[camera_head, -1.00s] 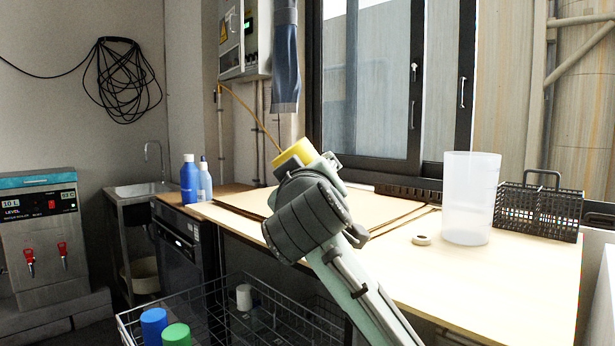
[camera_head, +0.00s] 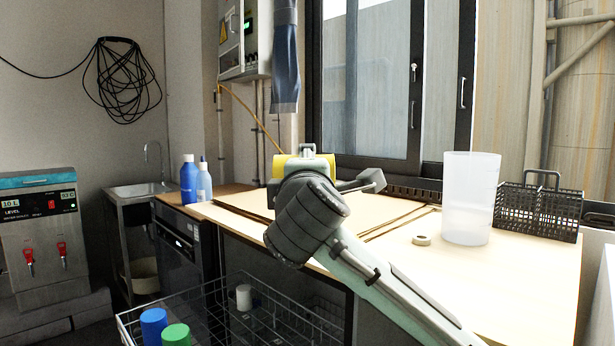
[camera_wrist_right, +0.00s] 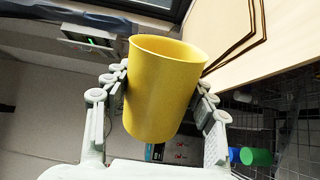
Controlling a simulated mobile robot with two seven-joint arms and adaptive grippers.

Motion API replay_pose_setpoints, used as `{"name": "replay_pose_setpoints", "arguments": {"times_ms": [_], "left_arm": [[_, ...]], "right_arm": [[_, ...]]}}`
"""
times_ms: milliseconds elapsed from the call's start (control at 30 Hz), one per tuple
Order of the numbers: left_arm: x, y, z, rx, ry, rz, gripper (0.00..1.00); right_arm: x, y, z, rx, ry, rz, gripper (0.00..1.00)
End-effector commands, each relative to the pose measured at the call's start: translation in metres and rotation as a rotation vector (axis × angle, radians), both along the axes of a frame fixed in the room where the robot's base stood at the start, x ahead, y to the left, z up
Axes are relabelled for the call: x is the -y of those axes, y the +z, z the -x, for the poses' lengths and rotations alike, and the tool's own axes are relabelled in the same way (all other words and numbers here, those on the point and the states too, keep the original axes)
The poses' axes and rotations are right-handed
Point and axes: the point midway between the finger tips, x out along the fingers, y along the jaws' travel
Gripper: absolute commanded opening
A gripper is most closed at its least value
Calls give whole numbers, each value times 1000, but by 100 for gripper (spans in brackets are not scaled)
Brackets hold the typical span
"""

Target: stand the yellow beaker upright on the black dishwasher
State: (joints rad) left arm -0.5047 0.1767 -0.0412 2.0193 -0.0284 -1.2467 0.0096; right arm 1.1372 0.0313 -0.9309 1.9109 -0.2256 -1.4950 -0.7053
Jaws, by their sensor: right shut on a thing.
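The yellow beaker (camera_head: 279,165) shows partly behind my right wrist in the head view, above the wooden worktop. In the right wrist view the beaker (camera_wrist_right: 163,90) sits between the two fingers of my right gripper (camera_wrist_right: 160,84), which is shut on it, one finger on each side. Its rim points up and is tilted in that picture. My right gripper is mostly hidden behind its own wrist in the head view. The black dishwasher (camera_head: 178,246) stands left of the worktop, beside the sink, its front visible. My left gripper is not in view.
A blue bottle (camera_head: 189,180) and a paler bottle (camera_head: 204,181) stand above the dishwasher at the back. A wire basket (camera_head: 215,305) with blue and green items is in front. A translucent container (camera_head: 469,198), a ring (camera_head: 421,240) and a black rack (camera_head: 538,211) occupy the worktop's right.

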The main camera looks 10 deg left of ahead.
Motion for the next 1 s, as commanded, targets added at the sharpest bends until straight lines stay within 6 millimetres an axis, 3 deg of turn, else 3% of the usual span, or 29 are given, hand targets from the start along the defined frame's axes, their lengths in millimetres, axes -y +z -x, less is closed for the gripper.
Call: {"name": "replay_pose_setpoints", "arguments": {"times_ms": [200,400,533,867,1000], "left_arm": [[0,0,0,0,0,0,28],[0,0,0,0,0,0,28],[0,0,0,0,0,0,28],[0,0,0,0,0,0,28],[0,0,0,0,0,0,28]], "right_arm": [[0,1,0,13,-1,67,30],[1,2,0,85,-4,511,30],[0,1,0,116,-2,720,30],[0,0,0,123,0,781,30],[1,2,0,158,-4,983,30]]}}
